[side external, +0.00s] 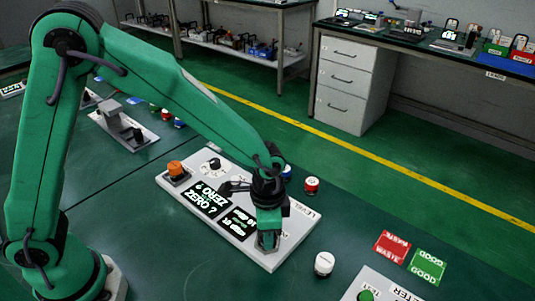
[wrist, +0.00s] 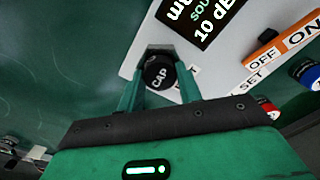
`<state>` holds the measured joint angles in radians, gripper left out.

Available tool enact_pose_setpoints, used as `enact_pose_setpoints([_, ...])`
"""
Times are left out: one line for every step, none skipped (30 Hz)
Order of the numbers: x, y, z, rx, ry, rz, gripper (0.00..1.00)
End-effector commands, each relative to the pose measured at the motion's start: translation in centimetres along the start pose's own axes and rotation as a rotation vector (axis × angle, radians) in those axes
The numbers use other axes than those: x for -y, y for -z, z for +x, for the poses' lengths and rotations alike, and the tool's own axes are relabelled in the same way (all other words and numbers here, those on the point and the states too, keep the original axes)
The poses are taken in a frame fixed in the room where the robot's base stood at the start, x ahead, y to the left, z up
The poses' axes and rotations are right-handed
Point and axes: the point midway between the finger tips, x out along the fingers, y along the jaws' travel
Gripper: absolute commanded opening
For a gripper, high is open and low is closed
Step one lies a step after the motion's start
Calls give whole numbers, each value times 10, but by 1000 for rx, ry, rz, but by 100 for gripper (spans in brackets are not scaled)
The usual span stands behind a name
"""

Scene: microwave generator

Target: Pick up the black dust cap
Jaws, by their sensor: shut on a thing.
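The black dust cap (wrist: 158,73), marked CAP, sits between the two green fingers of my gripper (wrist: 160,82) in the wrist view. My gripper is shut on it, with a finger on each side. In the side view my gripper (side external: 268,241) points down at the near right end of the white generator panel (side external: 285,237). The cap is mostly hidden there by the fingers. I cannot tell whether the cap still touches the panel.
The panel carries lit screens (side external: 207,200), a black dial (side external: 214,164) and an orange switch (side external: 176,171). A red-topped cap (side external: 312,185) and a white cap (side external: 324,263) stand on the green table. Red (side external: 392,247) and green (side external: 428,266) cards lie to the right.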

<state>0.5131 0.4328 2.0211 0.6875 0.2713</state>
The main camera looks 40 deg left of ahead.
Motion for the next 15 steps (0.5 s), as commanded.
enact_pose_setpoints([0, 0, -1, -1, 0, 0, 13])
enact_pose_setpoints([0, 0, -2, -1, 0, 0, 13])
enact_pose_setpoints([0, 0, -4, -1, 0, 0, 13])
enact_pose_setpoints([0, 0, -5, -2, 0, 0, 13])
enact_pose_setpoints([0, 0, -7, -2, 0, 0, 13])
enact_pose_setpoints([0, 1, -10, -2, 1, 0, 13])
enact_pose_setpoints([0, 1, -12, -3, 1, 0, 13])
enact_pose_setpoints([0, 1, -15, -3, 1, 0, 13])
enact_pose_setpoints([0, 1, -19, -3, 1, 0, 13])
enact_pose_setpoints([0, 1, -23, -4, 1, 0, 13])
enact_pose_setpoints([0, 1, -27, -4, 1, 0, 13])
enact_pose_setpoints([0, 1, -32, -3, 1, 0, 13])
enact_pose_setpoints([0, 1, -38, -5, 1, 1, 13])
enact_pose_setpoints([0, 1, -43, -5, 1, 1, 13])
enact_pose_setpoints([-7, -1, -46, -2, 1, 5, 13])
